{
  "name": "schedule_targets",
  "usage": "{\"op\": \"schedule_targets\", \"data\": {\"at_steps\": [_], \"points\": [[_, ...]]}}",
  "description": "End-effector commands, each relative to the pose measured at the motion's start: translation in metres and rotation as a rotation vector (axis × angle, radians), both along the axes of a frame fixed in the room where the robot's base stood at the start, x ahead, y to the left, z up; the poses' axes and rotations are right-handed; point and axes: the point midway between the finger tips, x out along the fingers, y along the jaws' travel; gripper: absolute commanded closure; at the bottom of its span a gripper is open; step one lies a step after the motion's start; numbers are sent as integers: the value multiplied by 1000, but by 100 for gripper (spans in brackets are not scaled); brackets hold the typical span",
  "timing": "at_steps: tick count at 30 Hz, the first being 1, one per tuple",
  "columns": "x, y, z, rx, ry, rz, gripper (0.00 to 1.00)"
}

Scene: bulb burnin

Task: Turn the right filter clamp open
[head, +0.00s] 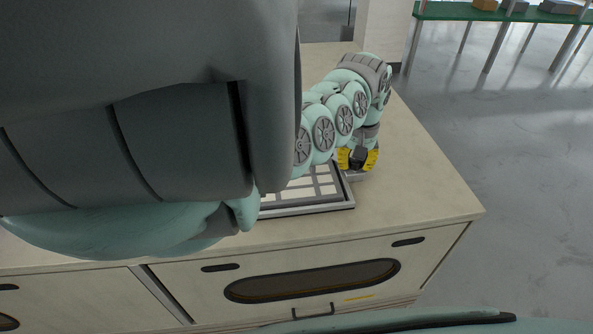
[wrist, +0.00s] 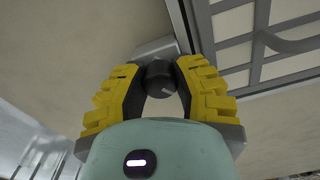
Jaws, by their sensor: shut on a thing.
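My gripper (wrist: 160,85) has its yellow-padded fingers closed on a dark round knob, the right filter clamp (wrist: 159,77), in the wrist view. A short light mark shows on the knob's face. The clamp sits on a grey base beside the frame of the filter tray (wrist: 202,32). In the head view my gripper (head: 358,160) is at the right end of the filter tray (head: 300,209), pointing down at the counter. My own arm hides the left part of the tray and any clamp there.
The wooden counter (head: 425,195) is bare to the right of the tray. Its front has drawers with dark slots and a handle (head: 313,311). A green-topped table (head: 500,14) with boxes stands far off at the upper right. The grey floor (head: 520,130) between is clear.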

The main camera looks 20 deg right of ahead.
Motion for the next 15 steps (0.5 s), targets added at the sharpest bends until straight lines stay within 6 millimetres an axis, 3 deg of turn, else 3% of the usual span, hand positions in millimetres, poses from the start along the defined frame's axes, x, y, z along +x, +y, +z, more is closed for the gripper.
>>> {"op": "schedule_targets", "data": {"at_steps": [15], "points": [[0,2,-3,-5,12,-459,100]]}}
